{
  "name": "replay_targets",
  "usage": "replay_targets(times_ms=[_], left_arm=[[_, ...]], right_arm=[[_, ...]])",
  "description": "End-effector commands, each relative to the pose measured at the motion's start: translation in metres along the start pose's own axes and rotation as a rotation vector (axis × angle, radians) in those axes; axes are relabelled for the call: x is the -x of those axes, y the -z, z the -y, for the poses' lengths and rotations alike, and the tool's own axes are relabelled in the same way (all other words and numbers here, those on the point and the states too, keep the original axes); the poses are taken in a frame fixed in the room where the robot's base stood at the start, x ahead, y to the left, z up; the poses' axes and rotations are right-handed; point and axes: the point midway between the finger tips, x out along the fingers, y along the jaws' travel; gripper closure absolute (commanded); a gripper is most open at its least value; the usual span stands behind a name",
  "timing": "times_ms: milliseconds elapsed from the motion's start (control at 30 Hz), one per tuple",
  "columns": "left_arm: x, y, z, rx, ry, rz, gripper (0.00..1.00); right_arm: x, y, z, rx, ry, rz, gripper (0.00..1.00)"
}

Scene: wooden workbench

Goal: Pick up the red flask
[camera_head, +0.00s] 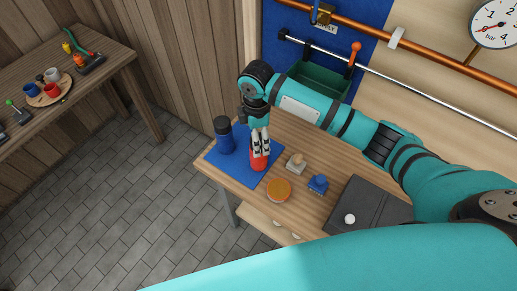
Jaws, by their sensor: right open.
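The red flask (259,162) is on the blue mat (213,155) at the left end of the wooden workbench, partly hidden by my gripper. My right gripper (260,148) points down at it from above, open, with its fingers at the flask's upper part. I cannot tell whether the fingers touch it. A dark blue flask (224,137) stands on the same mat, just left of the gripper. My left gripper is not in view.
An orange-topped round jar (279,189), a stamp-like beige object (296,163), a blue one (318,184) and a dark folder (372,205) with a white knob lie to the right. A green bin (322,79) and pipes are behind. A side table (108,62) stands far left.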

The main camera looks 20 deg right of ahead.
Motion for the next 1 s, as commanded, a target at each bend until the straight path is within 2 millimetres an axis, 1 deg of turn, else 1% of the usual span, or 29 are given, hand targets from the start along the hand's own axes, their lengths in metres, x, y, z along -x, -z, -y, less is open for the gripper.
replay_targets(times_ms=[33, 100, 200, 233, 333, 400, 500, 633, 800, 867, 1000], left_arm=[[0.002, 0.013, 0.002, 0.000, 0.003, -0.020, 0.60], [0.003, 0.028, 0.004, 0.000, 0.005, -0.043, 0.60], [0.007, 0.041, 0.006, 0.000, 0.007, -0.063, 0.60], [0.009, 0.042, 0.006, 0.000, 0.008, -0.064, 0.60], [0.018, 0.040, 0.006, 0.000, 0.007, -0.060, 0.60], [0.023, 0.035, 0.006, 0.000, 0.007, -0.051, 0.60], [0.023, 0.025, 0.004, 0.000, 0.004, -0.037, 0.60], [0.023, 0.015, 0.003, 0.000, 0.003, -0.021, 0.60], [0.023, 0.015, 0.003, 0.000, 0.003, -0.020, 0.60], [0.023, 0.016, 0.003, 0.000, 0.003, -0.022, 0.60], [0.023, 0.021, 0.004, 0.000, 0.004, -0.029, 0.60]], right_arm=[[-0.004, 0.000, 0.001, 0.000, 0.002, 0.000, 0.19], [-0.009, 0.000, 0.001, 0.001, 0.001, 0.000, 0.19], [-0.014, 0.000, 0.001, 0.001, 0.002, 0.001, 0.19], [-0.017, -0.001, 0.002, 0.000, 0.003, 0.002, 0.19], [-0.030, -0.001, 0.003, -0.001, 0.005, 0.001, 0.19], [-0.041, -0.002, 0.004, 0.001, 0.004, 0.002, 0.19], [-0.055, -0.002, 0.003, 0.000, 0.001, 0.000, 0.19], [-0.062, -0.002, 0.003, 0.002, 0.000, 0.000, 0.19], [-0.063, -0.002, 0.003, 0.002, -0.001, 0.000, 0.19], [-0.063, -0.002, 0.003, 0.002, -0.001, 0.000, 0.26], [-0.062, -0.002, 0.002, 0.002, -0.001, 0.000, 0.44]])
